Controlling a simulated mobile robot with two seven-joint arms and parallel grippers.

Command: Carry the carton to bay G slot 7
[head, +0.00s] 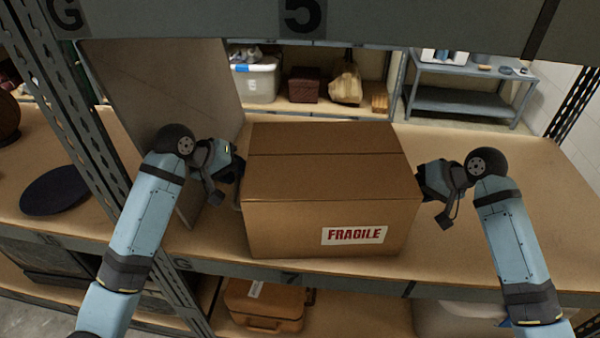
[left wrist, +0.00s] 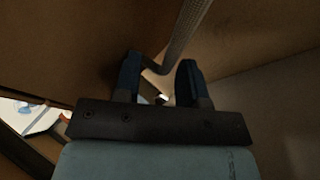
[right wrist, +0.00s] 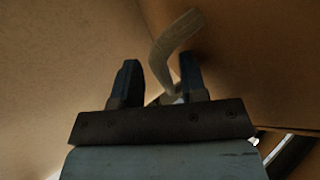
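The brown carton (head: 310,185), with a red and white FRAGILE label on its front, appears to stand upright on the shelf marked G and 7 (head: 450,275), close to the front edge. My left gripper (head: 232,165) is at its left side and my right gripper (head: 428,185) at its right side. In the left wrist view the fingers (left wrist: 160,80) are apart, with a pale strap-like handle (left wrist: 188,35) passing by them. In the right wrist view the fingers (right wrist: 158,80) are apart, with a curved pale handle (right wrist: 165,50) between them. The carton's underside is hidden.
A tall flat board (head: 165,85) leans at the left of the carton, near my left arm. A shelf beam marked G and 5 (head: 390,22) crosses above. A perforated upright (head: 80,130) stands left. Bare shelf lies to the right (head: 510,190). An orange case (head: 263,303) sits below.

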